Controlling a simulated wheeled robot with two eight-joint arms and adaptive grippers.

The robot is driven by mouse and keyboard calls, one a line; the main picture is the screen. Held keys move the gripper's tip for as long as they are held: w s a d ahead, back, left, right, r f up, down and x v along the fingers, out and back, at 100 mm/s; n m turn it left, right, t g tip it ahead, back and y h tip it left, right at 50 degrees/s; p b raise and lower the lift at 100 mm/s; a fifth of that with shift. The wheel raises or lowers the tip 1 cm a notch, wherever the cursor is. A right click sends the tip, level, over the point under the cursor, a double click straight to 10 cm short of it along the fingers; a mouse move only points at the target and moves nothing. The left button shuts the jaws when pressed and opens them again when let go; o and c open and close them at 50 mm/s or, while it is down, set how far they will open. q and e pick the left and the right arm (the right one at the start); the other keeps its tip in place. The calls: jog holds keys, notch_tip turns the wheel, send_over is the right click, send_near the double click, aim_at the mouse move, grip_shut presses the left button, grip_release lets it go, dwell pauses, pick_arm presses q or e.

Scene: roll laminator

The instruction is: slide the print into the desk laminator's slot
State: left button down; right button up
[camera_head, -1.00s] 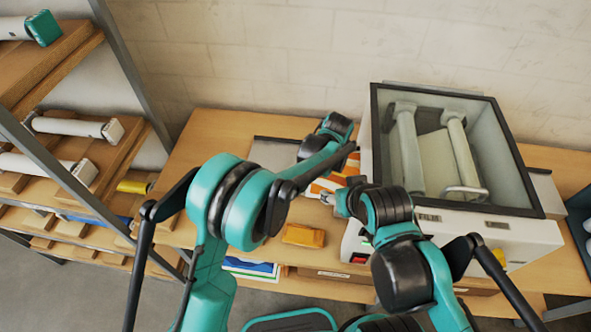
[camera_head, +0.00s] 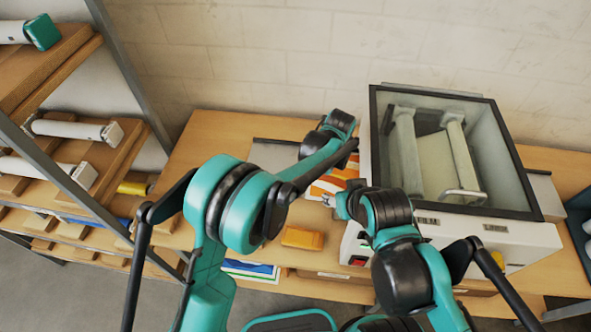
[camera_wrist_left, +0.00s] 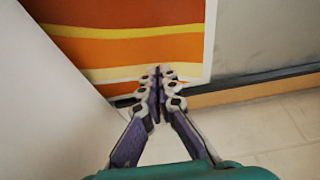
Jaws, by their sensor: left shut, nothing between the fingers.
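The print (camera_head: 327,185), with orange, red and cream stripes and a white border, lies on the table left of the laminator. My arms cover much of it in the head view. It fills the upper middle of the left wrist view (camera_wrist_left: 125,45). My left gripper (camera_wrist_left: 158,70) is shut and empty, with its fingertips over the print's border near a corner; I cannot tell whether they touch. The forearm hides it in the head view. My right gripper (camera_head: 328,200) is by the print's near edge, mostly behind its own wrist. The laminator (camera_head: 520,238) is white with a clear, dark-framed cover; its slot is hidden.
A grey plate (camera_head: 272,154) lies beside the print. A yellow-orange block (camera_head: 302,238) sits near the table's front edge. A shelf rack (camera_head: 75,190) with white rolls stands at the left. The wall (camera_head: 280,60) is close behind the table (camera_head: 215,135).

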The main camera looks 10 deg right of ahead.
jog(key=shift+s+a+f, duration=0.1)
jog(key=shift+s+f, duration=0.3)
pick_arm(q)
jog(key=shift+r, duration=0.1)
jog(key=r+p, duration=0.2)
jog(key=r, duration=0.3)
jog(key=shift+s+p, duration=0.2)
jog(key=shift+p, duration=0.2)
jog(key=shift+s+r, duration=0.1)
pick_arm(e)
jog(key=r, duration=0.3)
jog(key=shift+s, duration=0.3)
jog(key=shift+w, duration=0.15)
pick_arm(q)
jog(key=shift+a, duration=0.1)
